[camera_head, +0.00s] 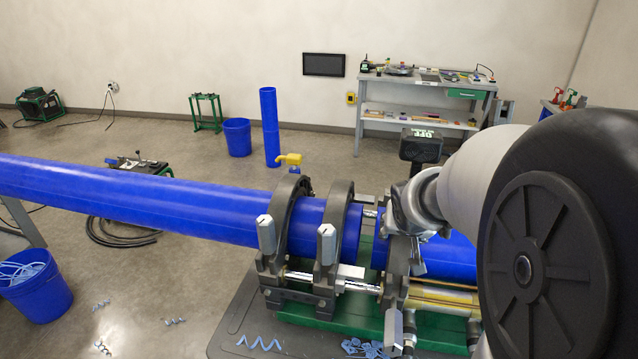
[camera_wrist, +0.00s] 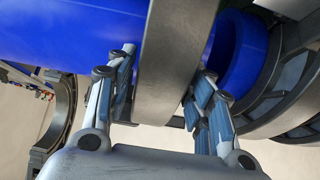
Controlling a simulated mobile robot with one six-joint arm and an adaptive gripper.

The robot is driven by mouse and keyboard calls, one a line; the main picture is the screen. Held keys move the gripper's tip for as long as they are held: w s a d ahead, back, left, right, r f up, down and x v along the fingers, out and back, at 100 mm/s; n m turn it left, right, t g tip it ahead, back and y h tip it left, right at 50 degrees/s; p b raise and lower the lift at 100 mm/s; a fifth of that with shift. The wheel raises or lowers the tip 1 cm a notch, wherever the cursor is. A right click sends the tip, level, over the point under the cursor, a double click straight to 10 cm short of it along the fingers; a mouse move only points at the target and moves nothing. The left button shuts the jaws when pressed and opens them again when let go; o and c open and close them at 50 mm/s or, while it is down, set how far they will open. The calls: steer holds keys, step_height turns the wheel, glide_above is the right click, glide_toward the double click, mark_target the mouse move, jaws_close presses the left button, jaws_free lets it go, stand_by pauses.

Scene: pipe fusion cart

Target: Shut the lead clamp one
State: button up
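My gripper (camera_head: 408,215) is at the right-hand part of the fusion machine, just right of the gap between the two blue pipe ends. In the wrist view its two fingers (camera_wrist: 160,82) stand apart, one on each side of a grey clamp ring (camera_wrist: 180,45). I cannot tell whether they touch the ring. Two dark clamp rings, the left one (camera_head: 287,215) and the one nearer the gap (camera_head: 333,225), sit around the long blue pipe (camera_head: 140,200). My arm hides much of the right-hand clamps. I cannot tell which clamp is lead clamp one.
The short blue pipe (camera_head: 445,258) lies right of the gap. A blue bucket (camera_head: 35,287) stands at the lower left. Blue shavings (camera_head: 362,347) lie on the dark mat. A workbench (camera_head: 425,85) stands at the back wall. The floor behind the pipe is mostly free.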

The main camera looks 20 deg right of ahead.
steer(key=shift+o, duration=0.8)
steer(key=shift+r, duration=0.1)
step_height(320, 180, up, 10)
